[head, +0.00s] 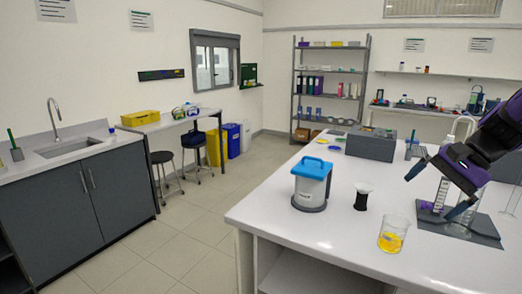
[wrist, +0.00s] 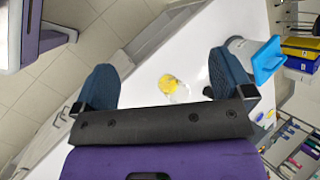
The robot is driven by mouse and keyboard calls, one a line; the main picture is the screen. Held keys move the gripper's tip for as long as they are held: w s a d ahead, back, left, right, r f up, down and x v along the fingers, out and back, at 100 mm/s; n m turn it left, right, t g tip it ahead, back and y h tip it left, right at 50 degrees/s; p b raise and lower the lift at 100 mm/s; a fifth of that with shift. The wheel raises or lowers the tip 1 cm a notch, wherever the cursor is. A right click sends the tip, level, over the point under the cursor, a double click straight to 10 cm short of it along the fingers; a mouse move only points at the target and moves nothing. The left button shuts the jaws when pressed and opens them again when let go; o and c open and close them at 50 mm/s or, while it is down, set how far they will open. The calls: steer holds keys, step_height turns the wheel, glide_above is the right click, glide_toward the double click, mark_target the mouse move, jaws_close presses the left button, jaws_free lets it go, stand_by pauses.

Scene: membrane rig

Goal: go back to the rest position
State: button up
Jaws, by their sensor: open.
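My gripper (head: 437,190) is at the right of the head view, above the white bench (head: 290,225). In the wrist view my gripper (wrist: 158,85) is open, with the bench and a beaker of yellow liquid (wrist: 176,88) beyond the fingers. In the head view the beaker (head: 392,236) stands on the bench, to the left of and nearer than my gripper. A dark stand with a clear cylinder (head: 441,195) is behind and beside the fingers, partly hidden by them.
A grey box (head: 371,143) is farther back. The bench's front left area is clear, and open floor (head: 165,240) lies left of it.

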steer(key=s+a+r+n+t+h, duration=0.1)
steer(key=s+a+r+n+h, duration=0.2)
steer(key=s+n, duration=0.2)
steer(key=s+a+r+n+t+h, duration=0.2)
steer(key=s+n, duration=0.3)
steer(key=s, duration=0.5)
steer(key=shift+s+a+r+n+t+h, duration=0.3)
steer(key=shift+a+r+h, duration=0.35)
steer(key=shift+r+h, duration=0.25)
steer(key=shift+w, duration=0.1)
